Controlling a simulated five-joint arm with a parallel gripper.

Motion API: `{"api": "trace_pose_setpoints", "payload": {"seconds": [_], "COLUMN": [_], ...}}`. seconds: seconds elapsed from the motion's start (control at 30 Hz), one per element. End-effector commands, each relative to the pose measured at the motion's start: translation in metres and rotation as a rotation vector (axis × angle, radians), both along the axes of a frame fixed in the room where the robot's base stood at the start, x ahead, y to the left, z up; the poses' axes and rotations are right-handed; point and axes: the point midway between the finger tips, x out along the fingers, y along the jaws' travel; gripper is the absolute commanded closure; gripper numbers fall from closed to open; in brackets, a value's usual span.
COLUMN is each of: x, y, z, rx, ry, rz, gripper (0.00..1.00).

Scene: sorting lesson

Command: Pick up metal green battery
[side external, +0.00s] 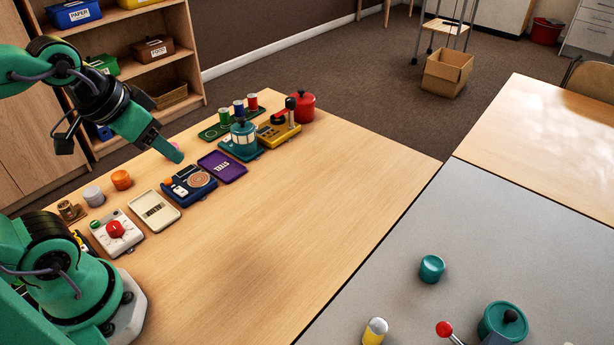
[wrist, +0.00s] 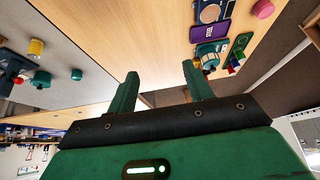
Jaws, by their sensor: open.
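A small green cylinder (side external: 224,116) stands on a dark green tray (side external: 210,131) at the far edge of the wooden table, in a row with a blue one (side external: 238,107) and a red one (side external: 252,101). A short teal cylinder (side external: 432,268) stands alone on the grey table; it also shows in the wrist view (wrist: 41,78). I cannot tell for sure which of these is the metal green battery. My gripper (side external: 176,154) is raised over the wooden table's left side, apart from both. Its two fingers (wrist: 160,72) are open and empty in the wrist view.
Along the wooden table's left side stand a red-knob box (side external: 115,230), a cream tray (side external: 157,211), a blue device (side external: 188,183), a purple tray (side external: 223,167), a teal lantern-like object (side external: 240,140) and a red pot (side external: 301,106). The table's middle is clear. A teal pot (side external: 503,322) stands on the grey table.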

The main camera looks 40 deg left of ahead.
Motion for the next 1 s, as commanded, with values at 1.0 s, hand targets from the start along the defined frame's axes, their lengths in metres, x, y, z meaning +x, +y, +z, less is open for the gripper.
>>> {"api": "trace_pose_setpoints", "payload": {"seconds": [1.0], "x": [0.045], "y": [0.014], "z": [0.03], "rx": [0.014], "ry": [0.051], "rz": [0.021], "gripper": [0.45]}}
